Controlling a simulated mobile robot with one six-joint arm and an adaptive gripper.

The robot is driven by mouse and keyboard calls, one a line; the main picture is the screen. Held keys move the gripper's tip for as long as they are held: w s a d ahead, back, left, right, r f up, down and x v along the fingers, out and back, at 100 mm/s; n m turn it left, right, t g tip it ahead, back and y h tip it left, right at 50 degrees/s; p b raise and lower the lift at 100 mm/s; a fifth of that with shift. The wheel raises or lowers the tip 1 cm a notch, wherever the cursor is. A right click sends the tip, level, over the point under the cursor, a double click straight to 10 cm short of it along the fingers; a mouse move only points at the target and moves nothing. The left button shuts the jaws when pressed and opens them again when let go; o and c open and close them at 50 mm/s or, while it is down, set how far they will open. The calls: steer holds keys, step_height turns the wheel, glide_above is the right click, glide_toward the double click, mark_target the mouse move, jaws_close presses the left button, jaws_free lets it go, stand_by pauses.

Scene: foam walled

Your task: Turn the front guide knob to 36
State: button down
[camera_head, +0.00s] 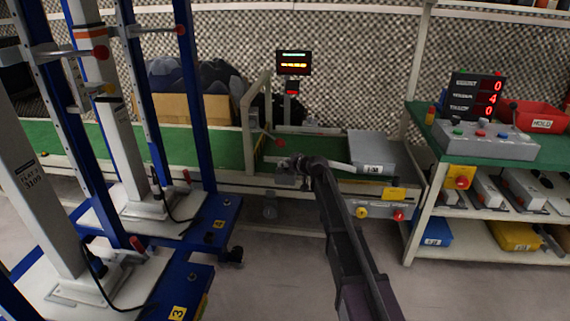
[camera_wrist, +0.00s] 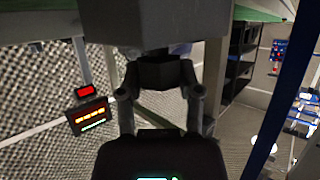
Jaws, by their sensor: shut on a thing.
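My gripper (camera_head: 289,174) is at the front edge of the green conveyor, below and in front of the post-mounted display. In the wrist view my gripper (camera_wrist: 160,76) is shut on a dark, blocky knob (camera_wrist: 160,72), which sits under a grey block (camera_wrist: 155,22). I take it to be the front guide knob; my gripper hides it in the head view. The display (camera_head: 293,63) shows an orange line and small red and green marks. It also shows in the wrist view (camera_wrist: 88,117). Its digits are too small to read.
The green belt (camera_head: 180,143) runs behind my gripper. A grey box (camera_head: 372,152) sits to the right, above a yellow and a red button (camera_head: 398,215). Blue-framed racks (camera_head: 190,80) stand at left. A shelf bench (camera_head: 480,150) with a control box stands at right.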

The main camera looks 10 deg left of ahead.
steer(key=shift+m+t+h, duration=1.4)
steer(key=shift+m+h, duration=0.9)
steer(key=shift+m+t+h, duration=0.4)
steer(key=shift+m+h, duration=1.8)
steer(key=shift+h, duration=0.6)
steer(key=m+h, duration=0.2)
steer(key=h, duration=0.1)
steer(key=m+g+h, duration=0.1)
steer(key=m+h, duration=0.1)
steer(key=m, duration=0.1)
steer(key=shift+w+a+m+g+h, duration=0.1)
steer(key=shift+a+m+g+h, duration=0.05)
steer(key=shift+m+g+h, duration=1.45)
steer(key=shift+m+h, duration=0.3)
steer(key=shift+m, duration=0.2)
steer(key=shift+s, duration=0.2)
steer(key=shift+c, duration=1.3)
jaws_free()
